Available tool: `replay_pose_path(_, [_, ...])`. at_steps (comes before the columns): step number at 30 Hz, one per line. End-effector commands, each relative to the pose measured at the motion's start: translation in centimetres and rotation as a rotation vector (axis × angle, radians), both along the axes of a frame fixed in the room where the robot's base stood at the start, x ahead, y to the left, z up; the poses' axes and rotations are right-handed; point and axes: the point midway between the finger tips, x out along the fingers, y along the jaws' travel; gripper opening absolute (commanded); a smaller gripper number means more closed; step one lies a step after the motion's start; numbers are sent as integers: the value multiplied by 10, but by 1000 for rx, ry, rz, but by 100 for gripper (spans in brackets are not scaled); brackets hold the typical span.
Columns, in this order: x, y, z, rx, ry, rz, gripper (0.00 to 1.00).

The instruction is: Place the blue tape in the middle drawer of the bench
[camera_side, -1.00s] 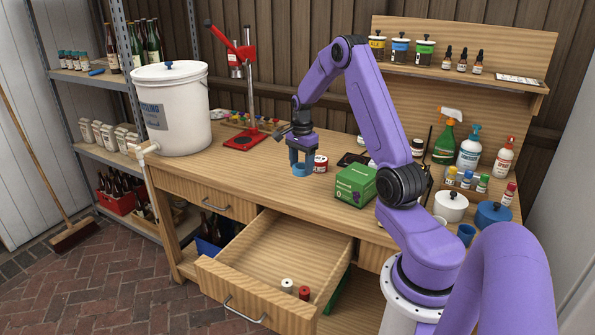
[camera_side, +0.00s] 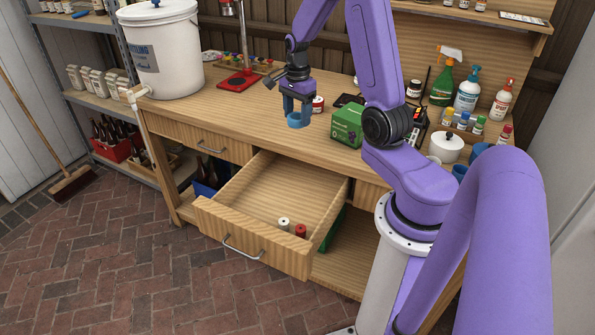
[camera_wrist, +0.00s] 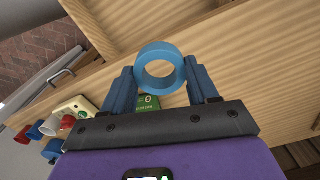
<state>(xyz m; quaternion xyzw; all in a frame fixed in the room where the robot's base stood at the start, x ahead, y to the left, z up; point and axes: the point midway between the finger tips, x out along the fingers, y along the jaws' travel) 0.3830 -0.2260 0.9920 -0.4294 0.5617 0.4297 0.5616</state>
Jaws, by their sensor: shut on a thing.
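The blue tape (camera_side: 295,121) is a small blue roll held between the fingertips of my gripper (camera_side: 297,108). It also shows in the wrist view as a blue ring (camera_wrist: 160,50) between both dark blue fingers. My gripper points down and is shut on the tape, over the front part of the bench top (camera_side: 225,120). The middle drawer (camera_side: 232,222) is pulled open below and in front of the gripper. A white spool (camera_side: 283,223) and a red spool (camera_side: 300,231) stand in its front right part; the rest of its floor is bare.
A green box (camera_side: 347,123) stands on the bench right of my gripper, and a labelled jar (camera_side: 318,104) is just behind it. A red stand base (camera_side: 239,80) is further back left. A white bucket (camera_side: 160,50) stands at the left end. The closed left drawer (camera_side: 205,142) is beside the open one.

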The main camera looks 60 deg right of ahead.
Motion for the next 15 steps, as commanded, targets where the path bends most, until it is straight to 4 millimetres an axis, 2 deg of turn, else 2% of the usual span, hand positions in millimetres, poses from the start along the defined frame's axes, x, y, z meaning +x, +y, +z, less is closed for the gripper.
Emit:
replay_pose_path(1, [12,14,-15,4,8,9,30])
replay_pose_path(6, [45,57,-62,3,8,10,30])
replay_pose_path(9, [59,85,-90,2,9,10,29])
replay_pose_path(15, [74,136,-138,0,5,8,29])
